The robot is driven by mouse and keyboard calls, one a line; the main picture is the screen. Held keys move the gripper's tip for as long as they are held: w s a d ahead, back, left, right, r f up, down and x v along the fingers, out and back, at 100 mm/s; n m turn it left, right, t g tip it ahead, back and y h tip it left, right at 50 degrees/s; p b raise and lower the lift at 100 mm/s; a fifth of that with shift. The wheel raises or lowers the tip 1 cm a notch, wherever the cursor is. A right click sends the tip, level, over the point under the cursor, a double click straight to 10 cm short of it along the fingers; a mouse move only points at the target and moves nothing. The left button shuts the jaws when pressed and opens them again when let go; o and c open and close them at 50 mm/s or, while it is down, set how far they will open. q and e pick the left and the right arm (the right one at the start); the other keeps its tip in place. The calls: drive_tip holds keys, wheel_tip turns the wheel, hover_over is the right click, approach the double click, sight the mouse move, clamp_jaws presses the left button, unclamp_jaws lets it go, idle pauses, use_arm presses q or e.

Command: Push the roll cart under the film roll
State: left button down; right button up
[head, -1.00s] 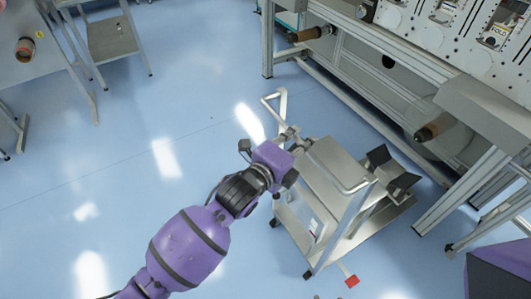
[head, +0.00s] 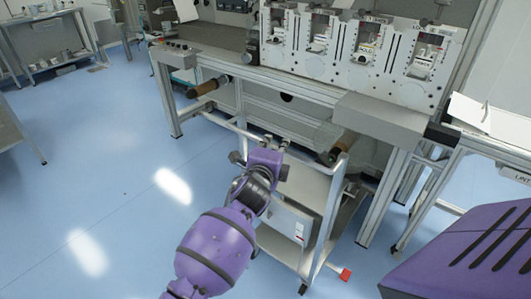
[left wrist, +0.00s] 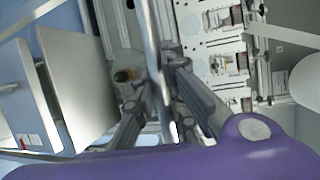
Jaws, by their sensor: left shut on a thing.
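The roll cart (head: 285,212) is a silver metal trolley with a box-like body, a tube frame and a red pedal at its lower right. It stands upright on the floor at the machine's front. The film roll (head: 328,133) is a pale translucent roll on a brown core under the machine's edge; in the head view it shows just behind the cart's right upright. My right gripper is not in view.
The converter machine (head: 390,112) with its white panel spans the back. Another brown core (head: 208,86) sticks out at its left. A machine leg (head: 382,200) stands right of the cart. A side table (head: 490,140) is at the right. Blue floor is clear at left.

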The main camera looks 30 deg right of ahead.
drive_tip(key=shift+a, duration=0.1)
use_arm(q)
drive_tip(key=shift+r, duration=0.1)
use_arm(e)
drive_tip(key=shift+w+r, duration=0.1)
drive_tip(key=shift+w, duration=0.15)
use_arm(q)
drive_tip(key=c, duration=1.8)
unclamp_jaws()
drive_tip(key=shift+d, duration=0.2)
drive_tip(key=shift+o, duration=0.2)
drive_tip(key=shift+a, duration=0.1)
drive_tip(key=shift+s+a, duration=0.25)
drive_tip(key=shift+a, duration=0.2)
drive_tip(key=v, duration=1.1)
drive_tip(key=shift+d, duration=0.15)
